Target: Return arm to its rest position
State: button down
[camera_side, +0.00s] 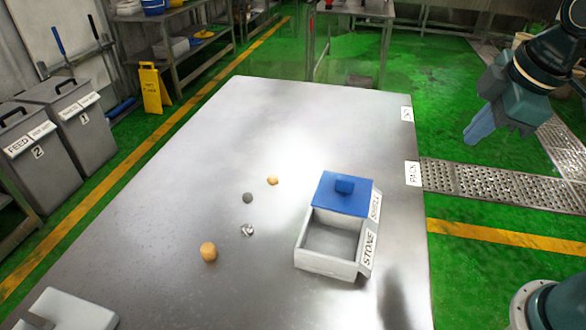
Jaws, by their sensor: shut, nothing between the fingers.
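My gripper (480,124) hangs at the upper right of the side view, in the air beyond the table's right edge. Its fingers are together and it holds nothing. It is well apart from everything on the table.
The metal table (170,200) bears a box with an open STONE compartment (328,262) and a blue lid (342,196) over the SHELL side. Several small lumps, including an orange one (208,252) and a grey one (247,197), lie left of it. A white object (65,312) sits at the near left corner.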

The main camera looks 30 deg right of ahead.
jog(key=s+d+m+t, duration=0.1)
jog(key=s+d+m, duration=0.2)
jog(key=s+m, duration=0.5)
jog(key=shift+s+f+m+y, duration=0.3)
jog(key=shift+f+m, duration=0.05)
jog(key=shift+m, duration=0.15)
